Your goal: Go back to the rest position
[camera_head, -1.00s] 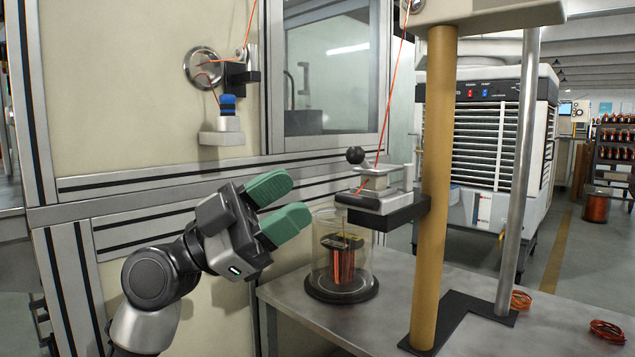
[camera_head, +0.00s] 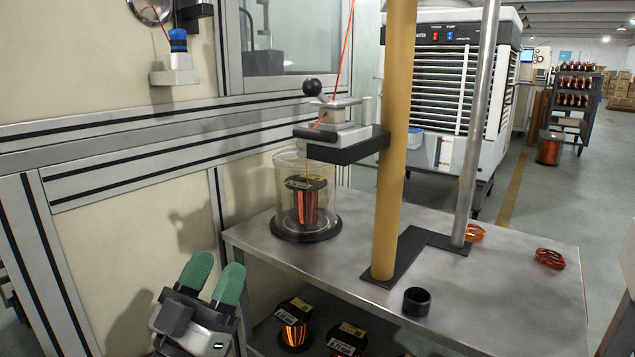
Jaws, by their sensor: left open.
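My left gripper (camera_head: 215,272) is at the lower left, in front of the panelled machine wall and left of the metal table (camera_head: 480,290). Its two green fingers point up and stand apart with nothing between them. It touches nothing that I can see. My right gripper does not show in the view.
On the table are a spool in a clear jar (camera_head: 290,215), a yellow post (camera_head: 393,150), a steel rod (camera_head: 474,120), a black ring (camera_head: 416,301) and a red wire coil (camera_head: 550,258). Several spools (camera_head: 293,325) sit below the tabletop. A white cooler (camera_head: 450,90) stands behind.

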